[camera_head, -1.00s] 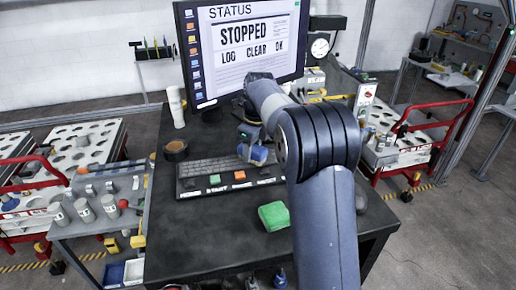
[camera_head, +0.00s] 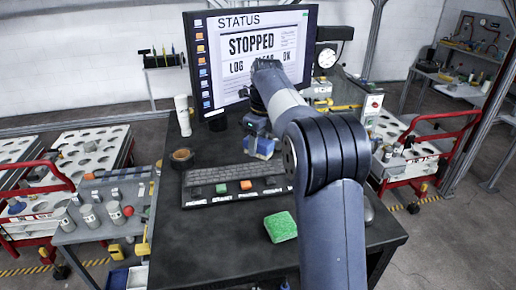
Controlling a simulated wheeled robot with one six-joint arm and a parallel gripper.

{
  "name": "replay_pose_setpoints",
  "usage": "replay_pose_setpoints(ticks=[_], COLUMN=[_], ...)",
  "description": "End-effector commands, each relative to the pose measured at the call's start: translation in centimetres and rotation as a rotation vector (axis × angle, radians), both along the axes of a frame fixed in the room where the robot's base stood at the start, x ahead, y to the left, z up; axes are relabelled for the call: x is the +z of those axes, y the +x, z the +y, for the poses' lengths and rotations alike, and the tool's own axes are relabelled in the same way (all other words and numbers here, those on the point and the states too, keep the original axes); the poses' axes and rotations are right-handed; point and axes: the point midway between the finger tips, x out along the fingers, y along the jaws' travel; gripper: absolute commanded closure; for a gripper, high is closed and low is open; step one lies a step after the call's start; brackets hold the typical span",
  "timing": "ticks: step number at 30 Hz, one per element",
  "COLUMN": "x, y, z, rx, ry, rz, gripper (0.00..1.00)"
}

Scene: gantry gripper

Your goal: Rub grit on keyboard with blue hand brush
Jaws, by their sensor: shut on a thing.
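My gripper (camera_head: 257,128) is shut on the blue hand brush (camera_head: 264,146), beyond the keyboard's right part in the picture. A pale part shows under the brush's blue body. The brush looks apart from the keys, but its exact height is hard to tell. My arm hides the keyboard's right end. Grit on the keys is too small to make out.
A monitor (camera_head: 225,70) reading STOPPED stands behind. A green sponge (camera_head: 281,227) lies in front of the keyboard. A dark tape roll (camera_head: 182,158) and a white bottle (camera_head: 183,115) stand at the left. The desk's (camera_head: 215,250) front left is clear.

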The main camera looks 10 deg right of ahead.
Motion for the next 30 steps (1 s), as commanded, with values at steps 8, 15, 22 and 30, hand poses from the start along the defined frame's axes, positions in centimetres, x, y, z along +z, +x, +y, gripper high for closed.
replay_pose_setpoints(ticks=[8, 15, 22, 30], x=[0.1, 1.8, 3.1, 3.0], y=[0.0, 0.0, 0.0, 0.0], z=[0.0, 0.0, 0.0, 0.0], rx=[0.0, 0.001, 0.0, 0.0], ry=[0.0, -0.001, 0.0, 0.0], rz=[-0.001, -0.004, -0.001, -0.001], gripper=[0.81, 0.81, 0.81, 0.81])
